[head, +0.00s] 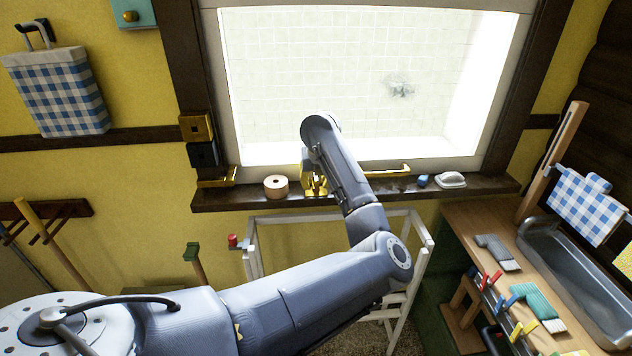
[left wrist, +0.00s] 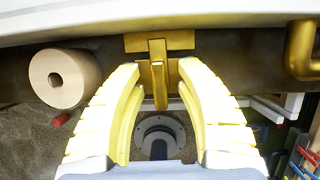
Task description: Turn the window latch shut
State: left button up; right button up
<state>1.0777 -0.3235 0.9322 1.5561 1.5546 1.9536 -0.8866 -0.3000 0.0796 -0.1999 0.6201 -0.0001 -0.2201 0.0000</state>
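The window latch (left wrist: 158,70) is a brass plate with a brass lever on the bottom rail of the window frame, best seen in the left wrist view. Its lever points down, away from the window. My left gripper (left wrist: 158,74) is open, with one yellow finger on each side of the lever and visible gaps between. In the head view the left gripper (head: 315,184) is at the window sill, and my own arm hides much of the latch area. My right gripper is in neither view.
A wooden roll (head: 276,187) stands on the dark sill (head: 235,198) just left of the gripper. A brass handle (head: 404,169) is to its right. A blue item (head: 423,181) and a white soap dish (head: 452,180) stand farther right. A white rack (head: 290,219) stands below.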

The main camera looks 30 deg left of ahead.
pick_arm(q)
jog(key=v, duration=1.2)
dwell(0.4)
